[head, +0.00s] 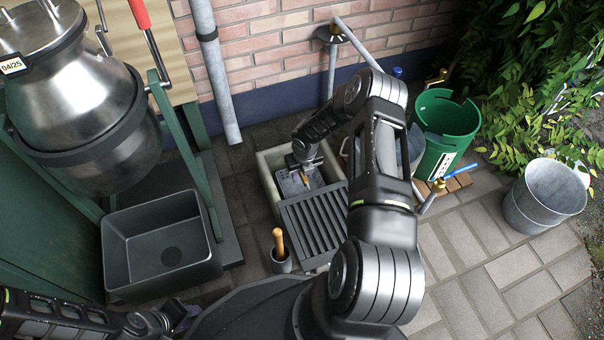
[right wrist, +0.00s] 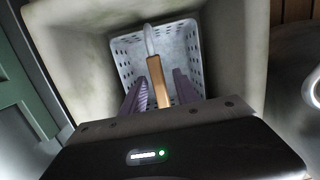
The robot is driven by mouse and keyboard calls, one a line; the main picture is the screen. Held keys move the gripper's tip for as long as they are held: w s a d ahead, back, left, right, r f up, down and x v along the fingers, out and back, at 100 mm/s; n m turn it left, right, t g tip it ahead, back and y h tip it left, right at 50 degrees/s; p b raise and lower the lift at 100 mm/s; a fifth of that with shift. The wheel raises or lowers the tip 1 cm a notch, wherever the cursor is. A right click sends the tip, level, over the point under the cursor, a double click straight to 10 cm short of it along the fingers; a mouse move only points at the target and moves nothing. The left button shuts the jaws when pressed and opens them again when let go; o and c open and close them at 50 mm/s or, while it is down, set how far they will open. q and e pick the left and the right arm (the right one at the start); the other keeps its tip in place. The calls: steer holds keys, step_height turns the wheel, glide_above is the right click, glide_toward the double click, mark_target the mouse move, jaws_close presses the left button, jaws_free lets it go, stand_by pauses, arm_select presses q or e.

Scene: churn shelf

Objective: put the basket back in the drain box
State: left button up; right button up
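The drain box (head: 265,166) is a pale rectangular box set in the paving, with a dark slatted grate over its front part. The grey perforated basket (right wrist: 128,50) is inside the box walls in the right wrist view; whether it is fully seated is hard to tell. A wooden grip (right wrist: 158,82) with a pale metal end rises at the basket. My right gripper (right wrist: 160,84) reaches down into the box, one finger either side of the grip; contact is unclear. My left gripper (head: 178,316) is low at the left, far from the box, its fingers unclear.
The grate (head: 318,222) lies just in front of the basket. A small cup with a wooden-handled tool (head: 279,243) stands beside it. A dark basin (head: 163,245) is left; a green bucket (head: 452,120) and a metal bucket (head: 545,195) are right. A pipe (head: 215,75) hangs behind.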

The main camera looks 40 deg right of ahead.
steer(key=r+p, duration=0.1)
steer(key=r, duration=0.2)
steer(key=s+r+p, duration=0.1)
steer(key=r+p, duration=0.1)
steer(key=r, duration=0.2)
steer(key=r+p, duration=0.1)
steer(key=r, duration=0.3)
steer(key=shift+s+a+p, duration=0.15)
steer(key=shift+a+p, duration=0.05)
steer(key=shift+p, duration=0.1)
steer(key=shift+s+r, duration=0.15)
steer(key=shift+r, duration=0.35)
steer(key=shift+a, duration=0.1)
steer(key=s+a+m+y, duration=0.25)
steer(key=a+m, duration=0.55)
steer(key=a, duration=0.4)
steer(key=s+a+m+y, duration=0.2)
steer(key=s+a+m, duration=0.2)
steer(key=a+m, duration=0.6)
steer(key=s+a+m, duration=1)
steer(key=s+m, duration=0.2)
steer(key=m, duration=0.4)
steer(key=shift+s+a+r+m, duration=0.15)
steer(key=shift+a+r+m, duration=0.15)
steer(key=shift+a, duration=0.05)
